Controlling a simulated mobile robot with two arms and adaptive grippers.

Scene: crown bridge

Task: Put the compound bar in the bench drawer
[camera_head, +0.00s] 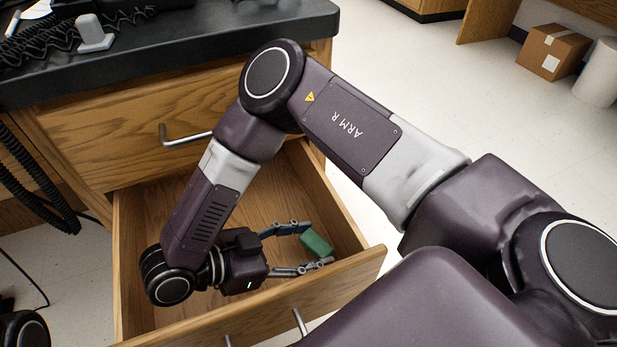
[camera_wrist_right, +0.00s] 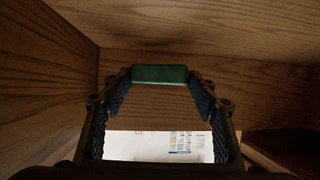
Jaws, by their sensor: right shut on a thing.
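The compound bar is a small green block (camera_head: 316,243) inside the open bench drawer (camera_head: 345,278). My right gripper (camera_head: 312,248) is down inside the drawer and shut on the bar, with one finger at each end of it. In the right wrist view the green bar (camera_wrist_right: 160,75) spans between the two fingertips of the right gripper (camera_wrist_right: 160,80). Whether the bar touches the drawer floor I cannot tell. Of my left arm only a dark part shows at the lower left corner of the head view; its gripper is not in view.
A black bench top (camera_head: 200,40) lies above, with a closed upper drawer (camera_head: 140,120) over the open one. Black coiled hose hangs at the left. A cardboard box (camera_head: 553,52) and a white cylinder (camera_head: 598,75) stand on the far floor. The floor between is clear.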

